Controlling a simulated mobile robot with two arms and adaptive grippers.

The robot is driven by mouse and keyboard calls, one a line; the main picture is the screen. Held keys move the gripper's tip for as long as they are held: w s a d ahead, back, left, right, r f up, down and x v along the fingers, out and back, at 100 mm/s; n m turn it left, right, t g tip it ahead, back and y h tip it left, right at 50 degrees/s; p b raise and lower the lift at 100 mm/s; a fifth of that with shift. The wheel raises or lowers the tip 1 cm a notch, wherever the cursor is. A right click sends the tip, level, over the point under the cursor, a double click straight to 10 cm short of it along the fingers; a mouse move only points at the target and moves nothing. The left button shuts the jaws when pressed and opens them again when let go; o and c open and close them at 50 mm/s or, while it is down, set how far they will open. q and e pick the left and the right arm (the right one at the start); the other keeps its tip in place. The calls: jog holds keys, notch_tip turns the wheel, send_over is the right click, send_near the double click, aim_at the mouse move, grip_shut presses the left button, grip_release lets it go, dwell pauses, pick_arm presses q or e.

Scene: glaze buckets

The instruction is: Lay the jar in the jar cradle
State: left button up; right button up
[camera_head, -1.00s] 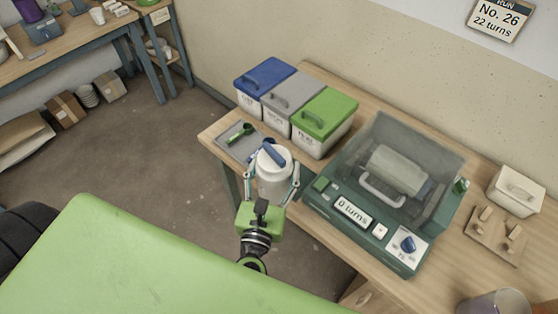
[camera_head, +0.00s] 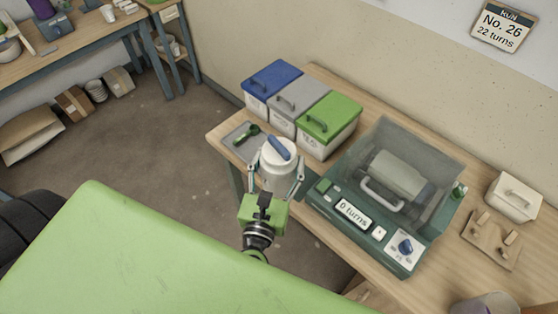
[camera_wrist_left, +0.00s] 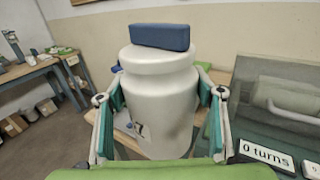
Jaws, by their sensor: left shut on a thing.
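My left gripper (camera_head: 278,184) is shut on the white jar (camera_head: 278,166), with a finger on each side of its body. The jar is upright, with a blue bar-shaped grip on its lid. It fills the middle of the left wrist view (camera_wrist_left: 160,100). In the head view it shows at the table's near left edge, left of a green machine (camera_head: 366,238) reading "0 turns". The machine's clear cover (camera_head: 425,160) is down over a pale grey cylindrical form (camera_head: 393,175). I cannot tell whether this is the jar cradle. My right gripper is not in view.
Three lidded bins, blue (camera_head: 271,80), grey (camera_head: 300,100) and green (camera_head: 330,118), stand behind the jar. A grey tray (camera_head: 236,148) holds a green scoop. A pegged board (camera_head: 490,242) and a white lidded box (camera_head: 513,196) are at right. A wall sign reads "No. 26, 22 turns".

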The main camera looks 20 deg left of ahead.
aim_at(266, 177)
pick_arm(q)
jog(key=shift+r+p, duration=0.35)
jog(key=shift+r, duration=0.5)
jog(key=shift+s+a+f+b, duration=0.2)
jog(key=shift+f+b, duration=0.15)
jog(key=shift+b, duration=0.25)
jog(key=s+f+h+b, duration=0.1)
jog(key=s+b, duration=0.1)
jog(key=b, duration=0.1)
jog(key=s+a+m+h+b, duration=0.1)
jog(key=s+b, duration=0.1)
jog(key=b, duration=0.1)
jog(key=s+f+m+b, duration=0.1)
jog(key=s+b, duration=0.1)
jog(key=b, duration=0.2)
jog(key=shift+a+f+t+h, duration=0.2)
jog(key=shift+f+t+h, duration=0.1)
jog(key=shift+h, duration=0.1)
jog(key=shift+s+d+r+h+b, duration=0.1)
jog(key=shift+s+d+h+b, duration=0.05)
jog(key=shift+s+h+b, duration=0.3)
notch_tip(266, 177, up, 6)
jog(key=p, duration=0.6)
jog(key=shift+w, duration=0.1)
